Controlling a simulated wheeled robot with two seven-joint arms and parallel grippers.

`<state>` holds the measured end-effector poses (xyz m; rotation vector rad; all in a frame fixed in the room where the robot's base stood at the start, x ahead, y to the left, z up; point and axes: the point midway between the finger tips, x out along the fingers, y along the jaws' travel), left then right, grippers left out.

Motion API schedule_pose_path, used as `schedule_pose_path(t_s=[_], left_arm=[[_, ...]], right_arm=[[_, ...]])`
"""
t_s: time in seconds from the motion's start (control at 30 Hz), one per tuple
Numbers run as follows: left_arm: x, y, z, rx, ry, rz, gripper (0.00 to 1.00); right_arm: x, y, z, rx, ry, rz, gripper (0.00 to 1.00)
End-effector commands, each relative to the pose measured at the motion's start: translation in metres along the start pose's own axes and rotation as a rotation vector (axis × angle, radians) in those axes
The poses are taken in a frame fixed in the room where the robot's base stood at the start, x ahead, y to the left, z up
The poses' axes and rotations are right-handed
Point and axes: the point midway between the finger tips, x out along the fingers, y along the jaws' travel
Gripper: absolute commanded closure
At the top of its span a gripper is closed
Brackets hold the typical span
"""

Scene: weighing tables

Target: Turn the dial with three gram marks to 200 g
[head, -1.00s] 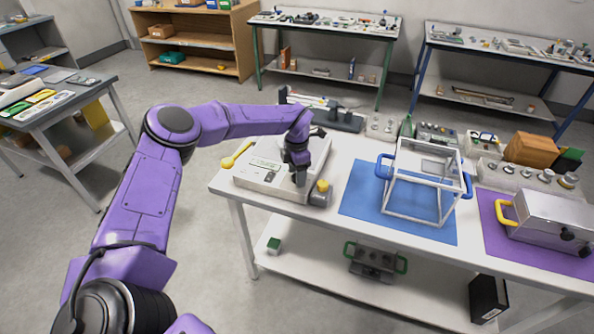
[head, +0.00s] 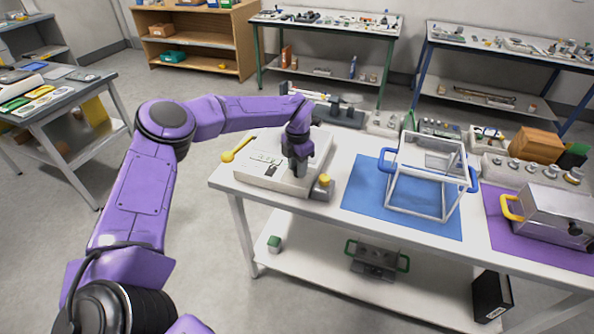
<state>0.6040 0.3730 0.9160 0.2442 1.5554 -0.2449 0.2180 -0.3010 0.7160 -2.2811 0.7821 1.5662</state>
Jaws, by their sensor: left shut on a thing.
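A white box-shaped instrument (head: 255,178) with a small label panel (head: 264,160) lies at the left end of the white table. My left gripper (head: 299,172) points down at the right part of its top face. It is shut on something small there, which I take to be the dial. The fingers and wrist hide the dial, so its gram marks and setting cannot be read. My right gripper is out of view.
A grey piece with a yellow knob (head: 322,182) stands close to the right of the gripper. A yellow spoon-like handle (head: 238,150) is at the instrument's left. A clear-sided frame box (head: 443,214) stands on a blue mat (head: 365,203). A metal case (head: 548,215) is farther right.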

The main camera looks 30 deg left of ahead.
Motion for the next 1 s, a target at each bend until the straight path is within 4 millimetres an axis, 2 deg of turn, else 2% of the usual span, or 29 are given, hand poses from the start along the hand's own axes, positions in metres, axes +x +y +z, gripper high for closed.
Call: schedule_pose_path(t_s=[0.03,0.5,1.0], left_arm=[[0.006,-0.001,0.001,-0.037,-0.003,0.000,0.95],[0.005,-0.002,0.001,-0.472,-0.001,0.001,0.95],[0.002,-0.002,0.001,-0.738,-0.001,0.000,0.95]], right_arm=[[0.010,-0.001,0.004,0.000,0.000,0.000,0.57],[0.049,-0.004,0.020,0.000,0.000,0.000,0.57],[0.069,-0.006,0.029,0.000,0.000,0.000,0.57]])
